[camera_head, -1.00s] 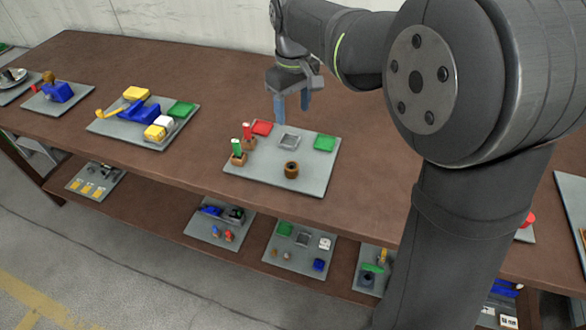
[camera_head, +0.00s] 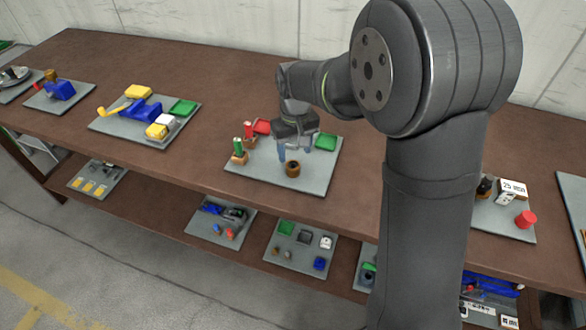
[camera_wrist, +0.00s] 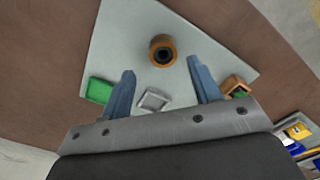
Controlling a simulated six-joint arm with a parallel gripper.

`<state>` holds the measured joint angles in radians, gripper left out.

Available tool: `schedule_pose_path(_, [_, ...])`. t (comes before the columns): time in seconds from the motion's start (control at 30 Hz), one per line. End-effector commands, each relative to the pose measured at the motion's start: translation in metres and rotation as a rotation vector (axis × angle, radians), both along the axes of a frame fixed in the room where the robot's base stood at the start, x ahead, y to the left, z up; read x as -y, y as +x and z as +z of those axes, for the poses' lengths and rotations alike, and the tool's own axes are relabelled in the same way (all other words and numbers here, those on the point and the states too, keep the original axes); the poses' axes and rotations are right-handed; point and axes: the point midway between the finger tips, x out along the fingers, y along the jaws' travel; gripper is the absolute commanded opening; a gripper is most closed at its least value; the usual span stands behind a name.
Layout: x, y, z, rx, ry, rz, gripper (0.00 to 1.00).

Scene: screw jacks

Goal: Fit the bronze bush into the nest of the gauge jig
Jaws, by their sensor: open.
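The bronze bush (camera_head: 292,169), a short brown-gold cylinder with a dark bore, stands upright on a grey board (camera_head: 319,185). It also shows in the wrist view (camera_wrist: 162,50). My gripper (camera_head: 295,153) is open and empty above the board, just behind the bush. In the wrist view, the bush lies beyond my fingertips (camera_wrist: 161,70), apart from both. A pale grey square piece (camera_wrist: 152,99) with a raised rim shows between my fingers; I cannot tell whether it is the jig's nest. My gripper hides it in the head view.
Red (camera_head: 249,129) and green (camera_head: 238,146) upright pieces in brown blocks stand left of my gripper. A board with blue and yellow parts (camera_head: 143,112) is farther left. Bare tabletop lies between the boards.

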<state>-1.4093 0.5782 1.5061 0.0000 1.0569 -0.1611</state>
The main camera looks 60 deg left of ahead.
Motion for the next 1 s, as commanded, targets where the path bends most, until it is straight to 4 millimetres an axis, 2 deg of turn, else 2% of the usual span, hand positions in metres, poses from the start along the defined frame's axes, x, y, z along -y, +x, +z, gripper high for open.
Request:
schedule_pose_path(0.13, [-0.001, -0.001, -0.012, 0.0, -0.003, 0.0, 0.57])
schedule_pose_path(0.4, [-0.002, -0.003, -0.049, -0.001, -0.002, 0.0, 0.57])
schedule_pose_path(0.7, [-0.003, -0.003, -0.053, 0.0, 0.0, 0.0, 0.57])
schedule_pose_path(0.93, [-0.003, -0.003, -0.053, 0.0, 0.0, 0.0, 0.12])
schedule_pose_path(0.97, [-0.003, -0.003, -0.053, 0.0, 0.0, 0.0, 0.07])
schedule_pose_path(1.0, [-0.003, -0.003, -0.053, 0.0, 0.001, 0.0, 0.07])
